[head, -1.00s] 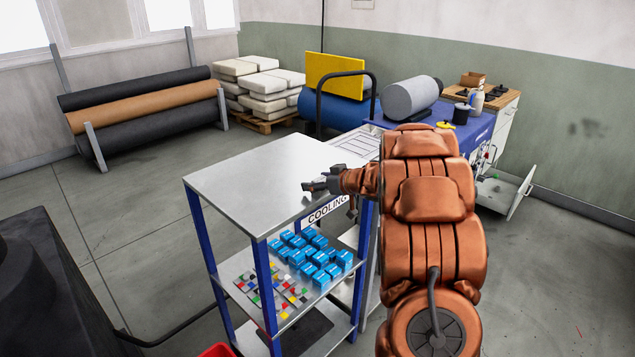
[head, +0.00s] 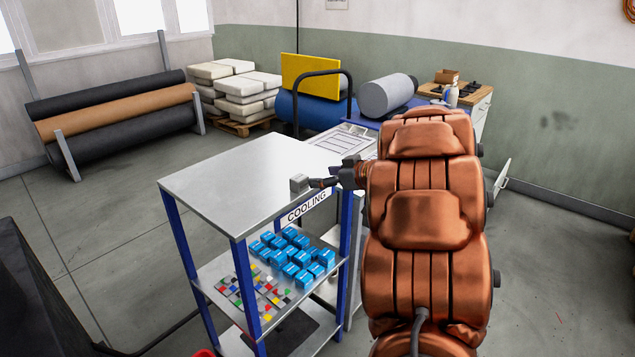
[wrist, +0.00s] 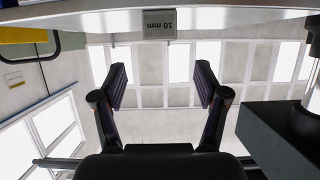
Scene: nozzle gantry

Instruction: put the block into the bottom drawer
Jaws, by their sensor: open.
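A small grey block (head: 299,184) stands on the metal top of the cart, near its right edge. In the wrist view, which is upside down, it shows as a grey block (wrist: 158,24) marked "10 mm" at the top. My gripper (head: 325,182) is at the right edge of the cart top, just right of the block. Its two fingers (wrist: 160,86) are spread with nothing between them, and the block lies beyond the fingertips. The bottom drawer cannot be made out; my arm covers most of the bench front.
The cart top (head: 235,175) is otherwise clear. Its shelf below holds several blue boxes (head: 290,252) and coloured pieces. A "COOLING" sign (head: 307,207) hangs at the edge. Behind stand a bench with a grey roll (head: 387,95) and a white panel (head: 502,182) low at the right.

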